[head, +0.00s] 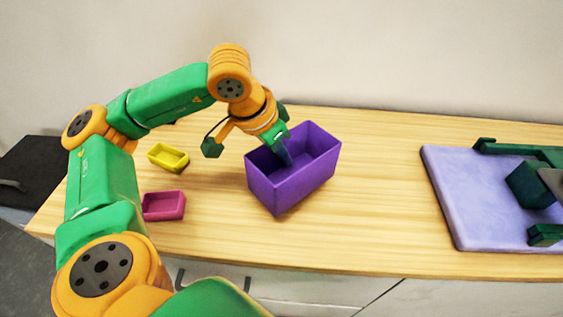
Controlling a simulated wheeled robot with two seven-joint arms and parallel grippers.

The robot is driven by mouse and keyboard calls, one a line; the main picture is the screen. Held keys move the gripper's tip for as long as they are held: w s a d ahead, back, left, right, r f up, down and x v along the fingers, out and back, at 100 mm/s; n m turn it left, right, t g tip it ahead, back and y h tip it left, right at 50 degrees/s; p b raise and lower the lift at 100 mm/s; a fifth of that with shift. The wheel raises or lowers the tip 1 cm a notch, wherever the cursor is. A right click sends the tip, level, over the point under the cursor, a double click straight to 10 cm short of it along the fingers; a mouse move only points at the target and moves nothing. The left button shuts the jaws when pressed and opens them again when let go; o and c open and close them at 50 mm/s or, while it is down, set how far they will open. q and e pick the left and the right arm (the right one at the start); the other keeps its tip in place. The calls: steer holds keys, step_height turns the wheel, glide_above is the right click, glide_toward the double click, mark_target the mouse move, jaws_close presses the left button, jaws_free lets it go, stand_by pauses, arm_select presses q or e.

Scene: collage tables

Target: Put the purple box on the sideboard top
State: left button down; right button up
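The purple box (292,186) is an open-topped, deep box over the middle of the light wooden sideboard top (385,200). It looks upright; I cannot tell for sure whether its base touches the wood. My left gripper (284,152) points down at the box from above, and its dark tip reaches inside the box's opening near the far left wall. The box and the viewing angle hide the fingertips' spacing, so I cannot tell whether they grip a wall.
A yellow tray (168,158) and a magenta tray (164,206) lie left of the box. Bare wood separates box and board. A pale wall stands behind.

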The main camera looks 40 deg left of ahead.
mark_target(282, 165)
arm_select(q)
step_height(282, 165, down, 2)
steer(key=shift+w+f+b, duration=0.1)
steer(key=shift+f+b, duration=0.15)
steer(key=shift+b, duration=0.1)
steer(key=shift+f, duration=0.5)
steer(key=c, duration=1.1)
jaws_free()
steer(key=shift+o, duration=0.2)
arm_select(e)
steer(key=shift+w+d+f, duration=0.2)
steer(key=shift+w+f, duration=0.25)
steer(key=shift+w, duration=0.3)
